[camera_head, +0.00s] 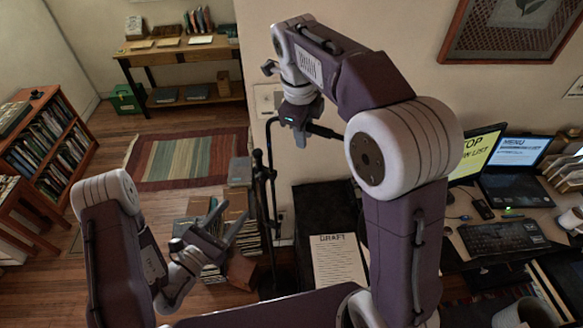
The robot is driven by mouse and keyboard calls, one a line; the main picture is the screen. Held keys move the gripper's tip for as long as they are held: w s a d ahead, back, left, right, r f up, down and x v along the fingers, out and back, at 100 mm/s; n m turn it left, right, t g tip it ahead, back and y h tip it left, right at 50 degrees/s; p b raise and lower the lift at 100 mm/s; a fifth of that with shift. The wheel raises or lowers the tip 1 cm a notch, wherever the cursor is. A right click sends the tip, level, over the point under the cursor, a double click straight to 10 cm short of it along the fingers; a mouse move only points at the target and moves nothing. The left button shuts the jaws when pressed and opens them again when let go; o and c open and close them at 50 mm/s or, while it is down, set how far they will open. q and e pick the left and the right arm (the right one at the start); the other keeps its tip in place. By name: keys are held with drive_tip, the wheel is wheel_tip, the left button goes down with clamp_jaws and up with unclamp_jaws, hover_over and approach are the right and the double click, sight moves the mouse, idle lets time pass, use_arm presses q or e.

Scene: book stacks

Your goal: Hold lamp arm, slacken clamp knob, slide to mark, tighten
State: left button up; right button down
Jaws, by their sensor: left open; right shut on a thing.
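A black lamp stand (262,215) rises upright in the middle of the camera_head view. A dark lamp arm (326,132) runs off to the right near its top. My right gripper (300,138) comes down from above and is shut on the lamp arm; its fingertips are small and dark here. My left gripper (229,216) is open and empty, with its two fingers apart, left of the stand and lower down; I see no contact with the stand. The clamp knob and the mark cannot be made out clearly against the dark pole.
Stacked books (240,205) stand on the floor behind and beside my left gripper. A dark surface with a DRAFT sheet (339,262) lies right of the stand. A desk with a laptop (515,185) and keyboard (500,237) is at right. The rug (190,160) area is clear.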

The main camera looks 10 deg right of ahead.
sight(259, 180)
wheel_tip(259, 180, down, 10)
idle(1.7)
drive_tip(key=shift+r, duration=0.1)
idle(1.0)
use_arm(q)
drive_tip(key=x, duration=1.2)
drive_tip(key=shift+s, duration=0.1)
drive_tip(key=shift+a, duration=0.1)
clamp_jaws()
